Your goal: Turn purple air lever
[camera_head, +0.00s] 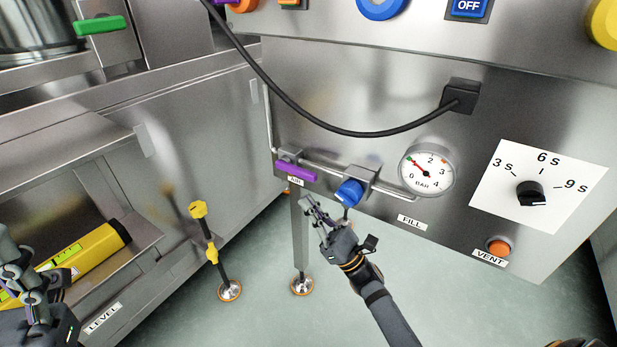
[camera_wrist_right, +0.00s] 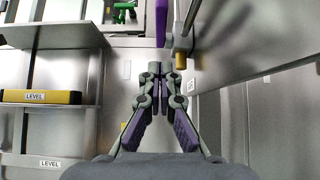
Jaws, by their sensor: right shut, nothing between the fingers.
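The purple air lever (camera_head: 296,171) lies nearly level along the pipe on the steel panel, above an AIR label, in the head view. In the right wrist view a purple bar (camera_wrist_right: 161,22) hangs at the top, beyond the fingertips. My right gripper (camera_head: 308,203) is just below and right of the lever, apart from it. Its fingers are shut and empty, and they also show in the right wrist view (camera_wrist_right: 157,78). My left gripper (camera_head: 15,265) is at the left edge, partly cut off; its fingertips are unclear.
A blue knob (camera_head: 350,192) sits on the same pipe close to my right gripper. A pressure gauge (camera_head: 426,169), a timer dial (camera_head: 531,194) and an orange vent button (camera_head: 498,248) are farther right. A yellow level (camera_head: 88,257) lies on the left shelf. A black cable (camera_head: 300,118) hangs above.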

